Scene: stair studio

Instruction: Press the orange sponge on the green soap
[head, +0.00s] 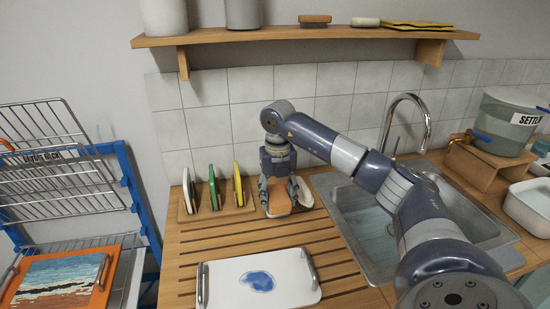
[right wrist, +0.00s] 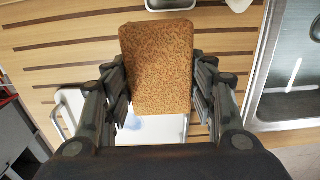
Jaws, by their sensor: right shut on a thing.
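The orange sponge (head: 278,196) is between the fingers of my right gripper (head: 278,190), above the slatted wooden counter. In the right wrist view the sponge (right wrist: 158,68) fills the gap between the fingers of my gripper (right wrist: 160,85), which touch its two sides. I cannot make out the green soap for certain. A pale dish (head: 304,194) shows partly behind the gripper on its right, its contents hidden. My left gripper is not in view.
A wooden rack (head: 240,211) with upright white, green and yellow pieces stands left of the gripper. A white tray (head: 230,285) with a blue stain and metal handles lies in front. The sink (head: 375,225) is at right, and a shelf (head: 300,36) hangs above.

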